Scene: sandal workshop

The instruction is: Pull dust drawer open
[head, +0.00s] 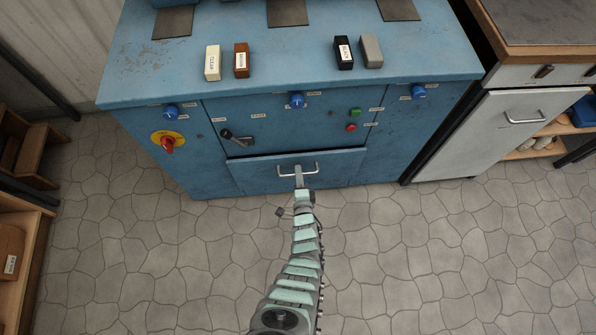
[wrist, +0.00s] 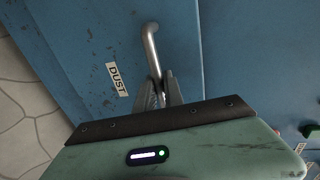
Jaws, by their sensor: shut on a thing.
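The dust drawer (head: 245,175) is a wide blue front low in the middle of the blue machine. In the head view its top edge stands a little out from the machine, with a dark gap above it. It has a metal bar handle (head: 312,168). In the wrist view the drawer front (wrist: 95,45) bears a "DUST" label (wrist: 118,81), and the handle (wrist: 150,42) runs down between my fingers. My gripper (wrist: 160,85) is shut on the handle; it also shows in the head view (head: 298,176). My fingers hide part of the handle.
The blue machine (head: 130,75) carries several wax-like blocks on top, blue knobs, a red rotary switch (head: 168,142), a black lever (head: 235,137) and green and red buttons. A white cabinet (head: 475,130) stands right, wooden shelving (head: 30,225) left. The tiled floor (head: 420,250) in front is clear.

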